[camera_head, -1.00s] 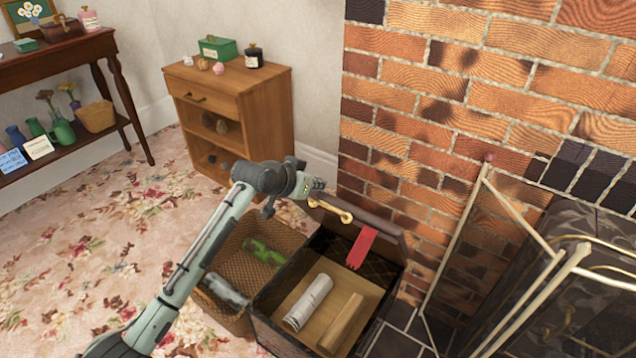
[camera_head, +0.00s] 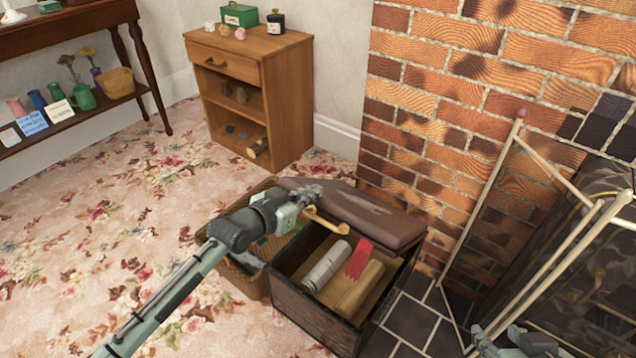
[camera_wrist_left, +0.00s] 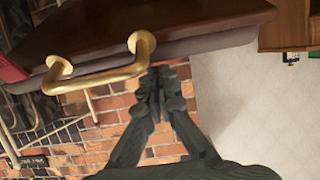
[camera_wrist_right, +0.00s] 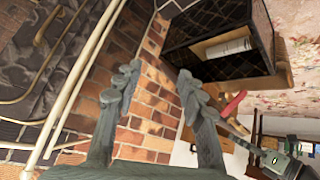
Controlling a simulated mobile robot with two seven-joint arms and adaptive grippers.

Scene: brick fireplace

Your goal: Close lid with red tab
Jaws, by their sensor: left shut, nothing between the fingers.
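The box (camera_head: 310,303) stands on the floor by the brick wall, with its brown padded lid (camera_head: 365,211) tilted partway over the opening. The red tab (camera_head: 359,258) hangs down from the lid over the box's inside; it also shows in the right wrist view (camera_wrist_right: 233,104). A brass handle (camera_head: 322,219) sits on the lid's left side. My left gripper (camera_head: 316,192) is shut and empty beside the lid and handle; in the left wrist view its fingertips (camera_wrist_left: 160,85) lie close below the brass handle (camera_wrist_left: 100,76). My right gripper (camera_wrist_right: 160,85) is open and empty, to the right of the box.
A white roll (camera_head: 326,266) and a log (camera_head: 360,289) lie inside the box. A wicker basket (camera_head: 236,278) stands against its left side. A pale metal fire screen (camera_head: 482,213) stands to the right. Flowered carpet (camera_head: 110,240) is open on the left.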

